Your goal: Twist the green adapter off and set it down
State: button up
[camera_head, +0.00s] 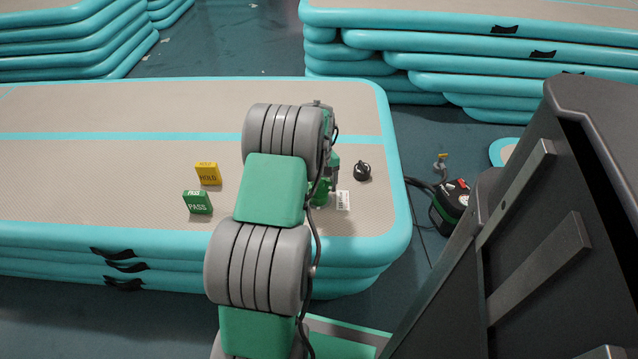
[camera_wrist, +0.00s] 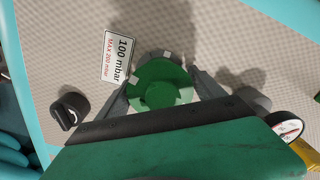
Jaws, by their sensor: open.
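The green adapter (camera_wrist: 160,85) is a round, notched piece in the middle of the wrist view, above the beige mat top. My gripper (camera_wrist: 164,77) is open, with one dark finger on each side of the adapter. I cannot tell whether the fingers touch it. Part of a pale fitting shows at the adapter's far edge; what lies under the adapter is hidden. In the head view a green piece (camera_head: 321,191), likely the adapter, shows beside my arm, which hides much of that spot.
A white "100 mbar" tag (camera_wrist: 118,57) lies beside the adapter. A black cap (camera_head: 362,171) sits to the right on the inflatable track (camera_head: 120,110). A yellow HOLD block (camera_head: 208,174) and green PASS block (camera_head: 197,203) stand left. A pump (camera_head: 452,207) is on the floor. A gauge (camera_wrist: 287,127) shows at right.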

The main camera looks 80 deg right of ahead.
jog(key=shift+f, duration=0.55)
jog(key=shift+c, duration=0.2)
